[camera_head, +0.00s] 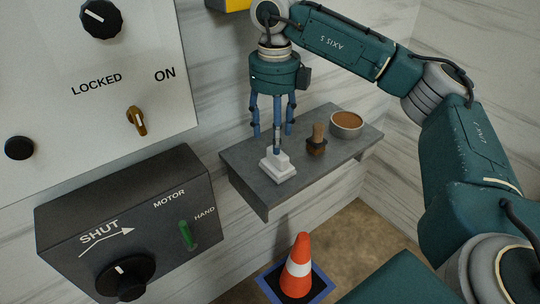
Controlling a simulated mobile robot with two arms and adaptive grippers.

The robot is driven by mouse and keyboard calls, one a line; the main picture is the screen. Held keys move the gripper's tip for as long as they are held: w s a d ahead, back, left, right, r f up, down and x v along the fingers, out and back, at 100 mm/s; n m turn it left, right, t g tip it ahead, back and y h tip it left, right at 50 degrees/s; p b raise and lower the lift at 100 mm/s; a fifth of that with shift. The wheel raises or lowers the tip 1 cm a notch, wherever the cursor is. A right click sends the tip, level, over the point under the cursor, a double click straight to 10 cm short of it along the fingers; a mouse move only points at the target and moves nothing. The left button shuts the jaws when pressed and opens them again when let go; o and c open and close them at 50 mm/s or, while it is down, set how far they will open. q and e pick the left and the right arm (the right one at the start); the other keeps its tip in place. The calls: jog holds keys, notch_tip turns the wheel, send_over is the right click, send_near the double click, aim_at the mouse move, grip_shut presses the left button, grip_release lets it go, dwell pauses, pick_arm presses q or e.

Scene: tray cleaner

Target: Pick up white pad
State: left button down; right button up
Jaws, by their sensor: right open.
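The white pad (279,172) is a pale stepped block that lies on the front left part of the grey shelf (238,155). My right gripper (275,137) points down over the shelf, at and slightly behind the pad. Its blue fingers are spread and open. One finger overlaps the top of the pad in the picture, and I cannot tell whether it touches. My left gripper is not in view.
A wooden-handled brush (317,140) and a round bowl (346,125) with brown contents stand right of the pad. A dark motor box (140,215) and a control panel (150,60) are at left. An orange cone (297,268) stands on the floor below.

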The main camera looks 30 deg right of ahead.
aim_at(277, 161)
jog(key=f, duration=0.2)
jog(key=s+f+p, duration=0.1)
jog(key=f, duration=0.1)
jog(key=shift+f, duration=0.1)
notch_tip(277, 161, down, 2)
jog(key=shift+w+p, duration=0.1)
jog(key=shift+p, duration=0.2)
jog(key=shift+f, duration=0.1)
jog(key=c, duration=1.2)
jog(key=shift+c, duration=0.4)
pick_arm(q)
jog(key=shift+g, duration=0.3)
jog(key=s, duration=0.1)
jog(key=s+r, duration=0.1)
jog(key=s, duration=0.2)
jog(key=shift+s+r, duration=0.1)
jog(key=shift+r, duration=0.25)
